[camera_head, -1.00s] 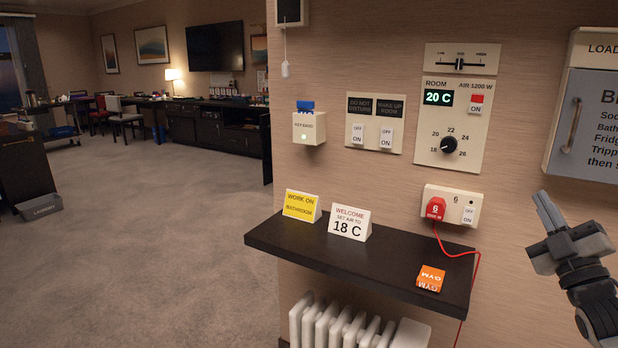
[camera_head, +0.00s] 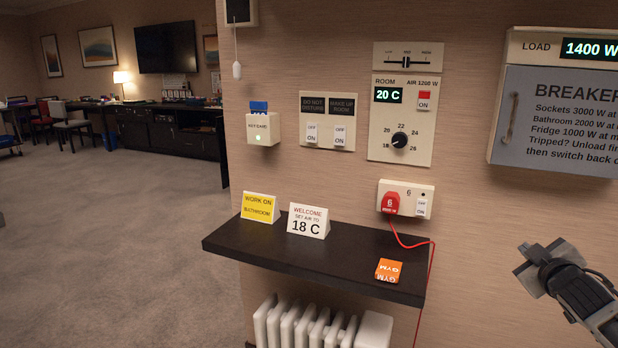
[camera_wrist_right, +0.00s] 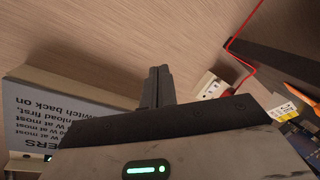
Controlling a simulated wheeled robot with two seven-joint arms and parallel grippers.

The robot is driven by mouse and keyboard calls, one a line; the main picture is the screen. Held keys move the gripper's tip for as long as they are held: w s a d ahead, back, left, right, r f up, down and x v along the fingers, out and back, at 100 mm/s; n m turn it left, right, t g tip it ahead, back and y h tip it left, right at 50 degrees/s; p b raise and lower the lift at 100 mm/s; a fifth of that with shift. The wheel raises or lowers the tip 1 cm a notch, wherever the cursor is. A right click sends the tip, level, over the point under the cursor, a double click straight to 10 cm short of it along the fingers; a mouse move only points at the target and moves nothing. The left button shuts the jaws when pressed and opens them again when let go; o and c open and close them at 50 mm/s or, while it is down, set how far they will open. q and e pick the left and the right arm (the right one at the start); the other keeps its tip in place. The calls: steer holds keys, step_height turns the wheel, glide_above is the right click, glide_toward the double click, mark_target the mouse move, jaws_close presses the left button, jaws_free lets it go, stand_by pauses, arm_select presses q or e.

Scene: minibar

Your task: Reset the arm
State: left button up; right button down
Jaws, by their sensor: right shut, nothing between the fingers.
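My right gripper (camera_head: 524,250) is at the right of the head view, in front of the wall, below the breaker panel (camera_head: 560,120) and to the right of the shelf. It is apart from everything around it in that view. In the right wrist view its two fingers (camera_wrist_right: 158,86) lie side by side, shut with nothing between them. My right forearm comes in from the lower right. My left gripper is not in view.
A dark shelf (camera_head: 330,262) holds a yellow sign (camera_head: 259,207), a white 18 C sign (camera_head: 307,221) and an orange GYM block (camera_head: 388,271). Above are a red plug (camera_head: 390,203) with a cord and the room thermostat (camera_head: 402,118). A white radiator (camera_head: 310,325) stands below. Open carpet lies left.

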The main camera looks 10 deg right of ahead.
steer(key=s+a+f+g+y, duration=0.1)
steer(key=s+a+f+y, duration=0.1)
steer(key=s+a+f, duration=0.35)
steer(key=s+a+f+g+y, duration=0.1)
steer(key=s+a+f+y, duration=0.1)
steer(key=a+f, duration=0.7)
steer(key=s+a+f+g+y, duration=0.15)
steer(key=s+a+f, duration=0.3)
steer(key=a, duration=0.55)
steer(key=s+a+m+y+p, duration=0.1)
steer(key=s+a+m+y, duration=0.1)
steer(key=s+a, duration=1.2)
steer(key=shift+a+f+m+y, duration=0.3)
steer(key=shift+a+y, duration=0.55)
steer(key=shift+a, duration=0.1)
steer(key=shift+g, duration=0.25)
